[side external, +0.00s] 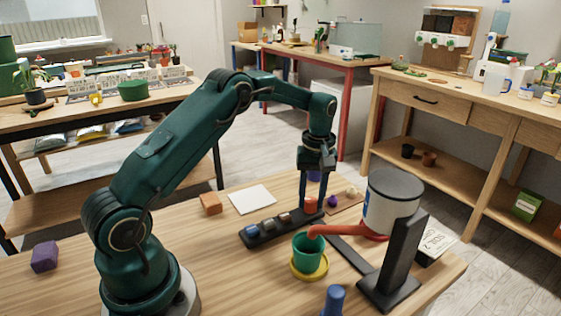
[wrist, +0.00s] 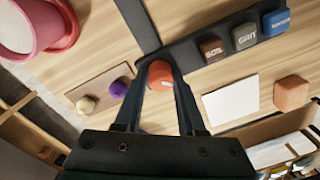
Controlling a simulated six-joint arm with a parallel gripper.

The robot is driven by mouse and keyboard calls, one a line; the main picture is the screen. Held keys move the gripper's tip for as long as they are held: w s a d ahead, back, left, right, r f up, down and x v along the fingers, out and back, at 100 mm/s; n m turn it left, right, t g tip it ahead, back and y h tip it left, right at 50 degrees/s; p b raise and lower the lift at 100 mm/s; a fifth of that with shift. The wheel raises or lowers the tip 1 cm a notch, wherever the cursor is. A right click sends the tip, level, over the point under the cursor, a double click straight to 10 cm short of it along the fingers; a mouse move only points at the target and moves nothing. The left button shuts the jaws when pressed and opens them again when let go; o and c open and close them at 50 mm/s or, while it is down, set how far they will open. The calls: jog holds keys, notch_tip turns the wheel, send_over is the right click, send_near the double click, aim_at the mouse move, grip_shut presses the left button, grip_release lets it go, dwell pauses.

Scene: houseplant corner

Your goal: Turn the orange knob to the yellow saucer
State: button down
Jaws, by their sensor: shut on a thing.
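The orange knob (side external: 310,204) sits at the right end of a black button bar. My gripper (side external: 313,196) reaches straight down onto it. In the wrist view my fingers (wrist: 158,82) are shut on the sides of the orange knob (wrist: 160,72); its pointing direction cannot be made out. The yellow saucer (side external: 298,275) lies nearer the side camera with a green pot (side external: 308,255) on it. The red-orange spout (side external: 345,232) of the white hopper (side external: 388,205) ends over this pot.
Brown, grey and blue buttons line the bar (side external: 255,241). A small board (side external: 345,209) with purple and cream knobs lies right of it. A black stand (side external: 395,275) holds the hopper. White paper (side external: 251,199), an orange block (side external: 210,203) and a blue object (side external: 335,301) are on the table.

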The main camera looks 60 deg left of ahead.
aim_at(312, 199)
jog(key=shift+r, duration=0.1)
jog(key=c, duration=0.5)
grip_release()
jog(key=shift+w+d+r, duration=0.1)
jog(key=shift+w+r, duration=0.05)
jog(key=shift+r, duration=2.4)
jog(key=s+d+r+m+t, duration=0.2)
jog(key=s+d+r, duration=0.2)
jog(key=r, duration=0.3)
jog(key=s+d+r+m+t, duration=0.1)
jog(key=s+d+r+t, duration=0.15)
jog(key=r, duration=0.55)
jog(key=s+d+f+m+t, duration=0.1)
jog(key=s+d+f+m, duration=0.1)
jog(key=s, duration=0.5)
jog(key=s+d+f+m, duration=0.3)
jog(key=s+f+m, duration=0.2)
jog(key=s+m, duration=0.1)
jog(key=shift+s+m+t, duration=0.35)
jog(key=shift+s+m, duration=0.05)
jog(key=shift+s, duration=0.4)
